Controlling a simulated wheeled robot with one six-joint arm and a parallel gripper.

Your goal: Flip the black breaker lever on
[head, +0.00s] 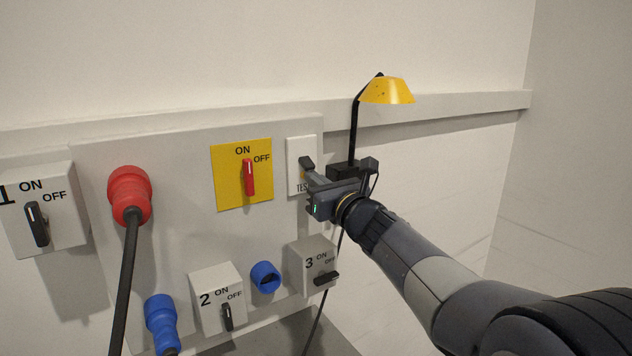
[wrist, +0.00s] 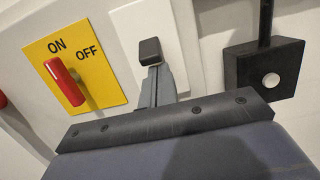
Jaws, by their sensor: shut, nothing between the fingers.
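Three boxes bear black levers in the head view. The box 1 lever (head: 37,225) is upright at the far left, the box 2 lever (head: 227,317) is near upright at the bottom, and the box 3 lever (head: 327,278) lies about level. I cannot tell which one is the breaker lever. My gripper (head: 306,163) is shut and empty in front of the white TEST plate (head: 294,151), above box 3. Its closed fingertips also show in the wrist view (wrist: 150,50); I cannot tell whether they touch the plate. No black lever shows clearly in the wrist view.
A red lever (head: 249,177) on a yellow plate (head: 226,194) is left of my gripper. A yellow lamp (head: 387,91) on a black base (wrist: 258,69) stands to the right. A red plug (head: 130,193) with a cable, a blue plug (head: 161,316) and a blue socket (head: 265,276) also stick out.

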